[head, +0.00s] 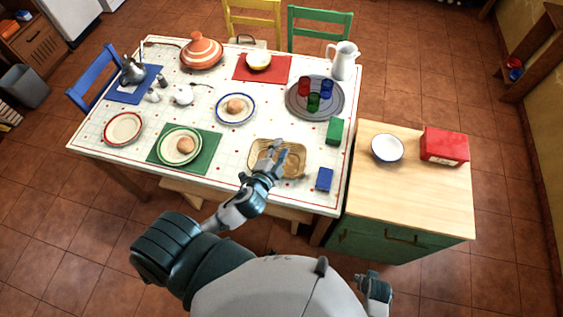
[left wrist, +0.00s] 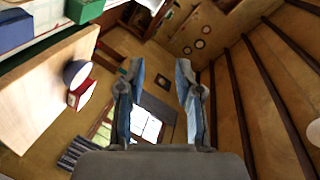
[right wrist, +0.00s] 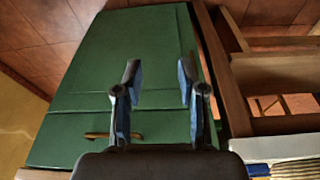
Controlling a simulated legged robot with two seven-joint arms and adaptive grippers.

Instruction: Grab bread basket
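The woven bread basket (head: 297,166) sits near the front right of the dining table. My left gripper (head: 274,152) overlaps it in the head view and hides part of it; I cannot tell whether they touch. In the left wrist view the left fingers (left wrist: 160,72) are apart with nothing between them, and the basket does not show there. My right gripper (head: 376,287) is low, in front of the green cabinet and away from the basket. In the right wrist view its fingers (right wrist: 157,75) are apart and empty.
A blue box (head: 324,179) and a green box (head: 334,131) stand right of the basket. A green mat with a plate (head: 180,146) lies left. A round tray (head: 295,98) with cups is behind. The wooden-topped cabinet (head: 410,190) adjoins on the right.

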